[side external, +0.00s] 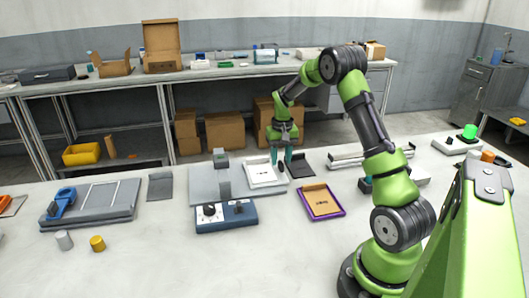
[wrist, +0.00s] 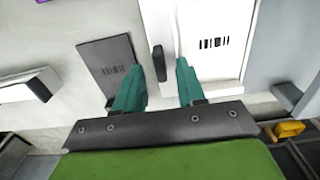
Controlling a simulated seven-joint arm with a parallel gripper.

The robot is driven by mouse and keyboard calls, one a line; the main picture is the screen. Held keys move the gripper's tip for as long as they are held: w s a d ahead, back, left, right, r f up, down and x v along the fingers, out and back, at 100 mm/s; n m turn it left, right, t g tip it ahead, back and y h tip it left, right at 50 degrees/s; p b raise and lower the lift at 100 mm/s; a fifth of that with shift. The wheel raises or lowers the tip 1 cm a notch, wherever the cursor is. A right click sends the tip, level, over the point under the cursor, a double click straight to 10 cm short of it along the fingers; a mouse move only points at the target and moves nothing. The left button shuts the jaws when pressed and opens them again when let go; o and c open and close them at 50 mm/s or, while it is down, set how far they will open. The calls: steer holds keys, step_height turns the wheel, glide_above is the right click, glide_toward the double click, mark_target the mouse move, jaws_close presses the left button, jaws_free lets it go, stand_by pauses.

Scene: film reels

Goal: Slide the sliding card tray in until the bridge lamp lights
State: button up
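The card tray (side external: 264,173) is a white flat tray lying on a light grey base plate (side external: 205,188) at the middle of the bench. It also shows in the wrist view (wrist: 210,68), with black marks on its face and a dark upright handle (wrist: 158,62) at its edge. My gripper (side external: 281,160) is low at this handle side. In the wrist view my teal fingers (wrist: 160,82) are apart, with the handle between or just beyond them; contact is not visible. A grey block (side external: 221,158) stands at the plate's back. I cannot tell which part is the bridge lamp.
A dark plate (side external: 297,165) lies right beside my gripper. A purple-edged tray (side external: 320,203) and a blue knob box (side external: 226,216) are in front. Rails (side external: 350,157) and a green lamp (side external: 469,131) are right. A grey board with a blue clamp (side external: 65,203) is left.

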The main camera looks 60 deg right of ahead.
steer(key=shift+f, duration=0.9)
steer(key=shift+c, duration=0.3)
jaws_close()
